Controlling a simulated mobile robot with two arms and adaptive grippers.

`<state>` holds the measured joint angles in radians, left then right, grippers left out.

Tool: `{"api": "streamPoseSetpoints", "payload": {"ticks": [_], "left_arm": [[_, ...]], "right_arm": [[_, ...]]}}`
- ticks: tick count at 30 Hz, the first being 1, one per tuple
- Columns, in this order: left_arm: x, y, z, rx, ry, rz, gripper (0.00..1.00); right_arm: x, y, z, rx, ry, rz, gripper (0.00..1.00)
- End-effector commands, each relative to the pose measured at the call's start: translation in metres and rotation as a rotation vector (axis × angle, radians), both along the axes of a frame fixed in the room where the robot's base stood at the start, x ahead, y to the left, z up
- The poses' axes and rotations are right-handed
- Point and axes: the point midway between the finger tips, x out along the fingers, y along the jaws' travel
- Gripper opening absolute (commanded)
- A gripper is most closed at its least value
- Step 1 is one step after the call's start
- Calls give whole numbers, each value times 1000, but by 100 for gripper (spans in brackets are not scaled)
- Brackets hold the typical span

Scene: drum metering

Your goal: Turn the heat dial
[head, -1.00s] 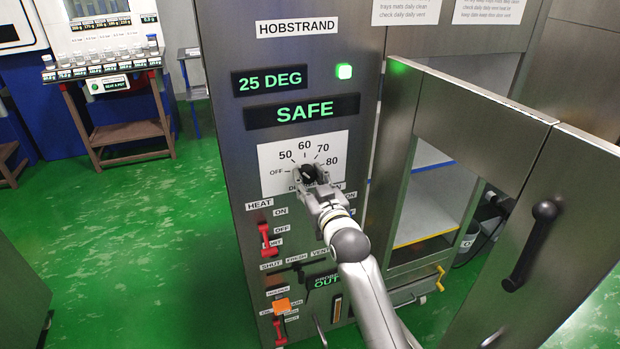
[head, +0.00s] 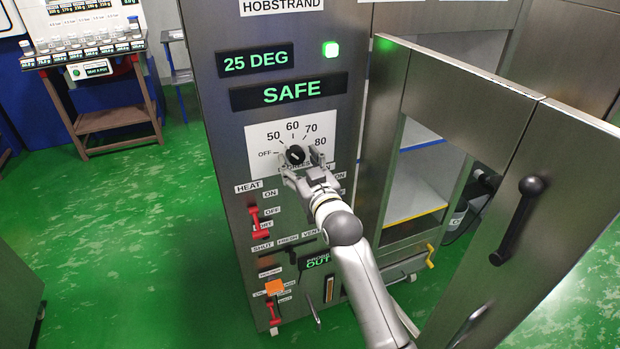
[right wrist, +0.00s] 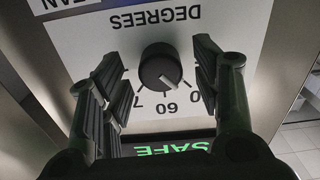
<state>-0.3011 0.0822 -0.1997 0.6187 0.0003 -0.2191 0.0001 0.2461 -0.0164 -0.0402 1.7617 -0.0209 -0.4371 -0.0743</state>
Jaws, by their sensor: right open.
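The heat dial (head: 295,154) is a black round knob on a white scale plate marked OFF, 50, 60, 70 and 80. In the right wrist view the dial (right wrist: 160,66) appears upside down, and its pale pointer mark lies between 60 and the partly hidden 50. My right gripper (head: 298,175) is open just in front of and below the dial in the head view. In the right wrist view its fingers (right wrist: 160,88) stand to either side of the dial, with visible gaps and nothing held. My left gripper is not in view.
Red switches (head: 256,222) sit below left. An open steel door (head: 505,150) stands right of my arm. Green floor (head: 130,220) is clear at left.

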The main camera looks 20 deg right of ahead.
Motion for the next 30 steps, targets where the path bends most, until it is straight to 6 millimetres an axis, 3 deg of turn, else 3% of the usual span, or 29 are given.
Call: {"api": "streamPoseSetpoints", "payload": {"ticks": [15,21,30], "left_arm": [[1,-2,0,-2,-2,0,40],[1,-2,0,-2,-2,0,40],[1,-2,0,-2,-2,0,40]], "right_arm": [[-90,-3,-1,0,2,1,58],[-106,-3,0,0,1,1,58],[-109,-3,0,0,1,1,58]]}}
